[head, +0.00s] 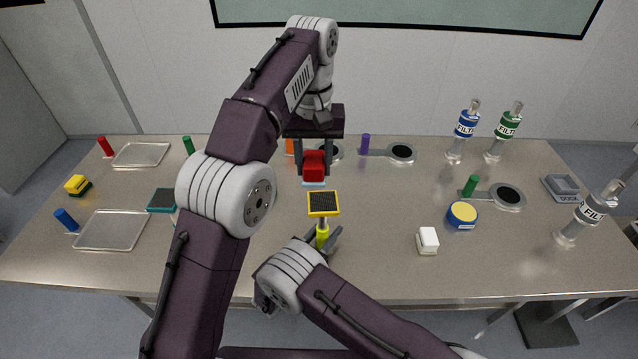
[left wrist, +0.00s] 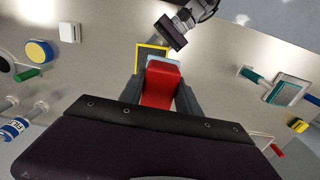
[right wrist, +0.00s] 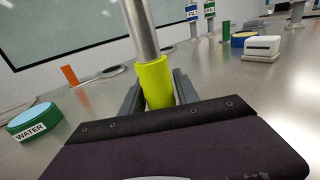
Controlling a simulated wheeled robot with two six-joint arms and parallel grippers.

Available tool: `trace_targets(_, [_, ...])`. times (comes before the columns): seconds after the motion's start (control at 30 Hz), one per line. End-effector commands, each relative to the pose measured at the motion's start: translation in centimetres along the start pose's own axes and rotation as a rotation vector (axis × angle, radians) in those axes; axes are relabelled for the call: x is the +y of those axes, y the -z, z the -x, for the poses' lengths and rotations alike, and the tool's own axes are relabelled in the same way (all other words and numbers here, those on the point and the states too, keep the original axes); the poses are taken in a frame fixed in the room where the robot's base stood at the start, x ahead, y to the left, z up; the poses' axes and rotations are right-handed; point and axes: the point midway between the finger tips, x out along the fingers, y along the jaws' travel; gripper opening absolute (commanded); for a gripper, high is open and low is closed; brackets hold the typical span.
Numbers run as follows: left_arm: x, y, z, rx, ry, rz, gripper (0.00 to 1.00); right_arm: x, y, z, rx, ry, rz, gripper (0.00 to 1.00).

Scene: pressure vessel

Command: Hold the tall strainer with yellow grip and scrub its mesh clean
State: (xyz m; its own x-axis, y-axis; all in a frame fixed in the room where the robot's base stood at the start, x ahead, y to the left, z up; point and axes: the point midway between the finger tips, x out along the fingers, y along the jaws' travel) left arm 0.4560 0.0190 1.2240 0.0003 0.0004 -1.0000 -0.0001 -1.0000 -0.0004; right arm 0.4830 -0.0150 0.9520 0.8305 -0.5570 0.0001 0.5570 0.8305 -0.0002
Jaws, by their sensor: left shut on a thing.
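The tall strainer has a yellow grip (right wrist: 154,84), a metal shaft and a square yellow-framed dark mesh (head: 323,203) on top. My right gripper (head: 324,240) is around the yellow grip, a finger on each side; in the right wrist view (right wrist: 156,88) it looks closed on it. My left gripper (head: 314,172) is shut on a red block (head: 314,163) with a pale blue underside, which looks like a scrubber. It is held beyond the mesh in the head view. In the left wrist view the red block (left wrist: 160,85) partly overlaps the mesh (left wrist: 150,53); contact cannot be told.
Round strainers (head: 401,153) (head: 508,197) lie on the table. A blue-yellow tin (head: 462,214) and white block (head: 427,240) stand right of the mesh. Filter bottles (head: 465,130) (head: 588,212) stand at right. Flat rectangular screens (head: 112,230) (head: 141,155) lie at left.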

Motion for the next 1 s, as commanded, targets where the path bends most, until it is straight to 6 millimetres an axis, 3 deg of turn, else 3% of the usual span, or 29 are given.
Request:
trace_targets(0.37, [0.0,0.0,0.0,0.000,0.000,0.000,0.00,0.0,0.0,0.2,0.000,-0.001,0.000,0.55])
trace_targets(0.73, [0.0,0.0,0.0,0.000,0.000,0.000,0.00,0.1,0.0,6.6,0.000,-0.004,0.000,0.55])
trace_targets(1.0, [0.0,0.0,0.0,0.000,0.000,0.000,0.00,0.0,0.0,7.5,0.000,0.000,0.000,0.55])
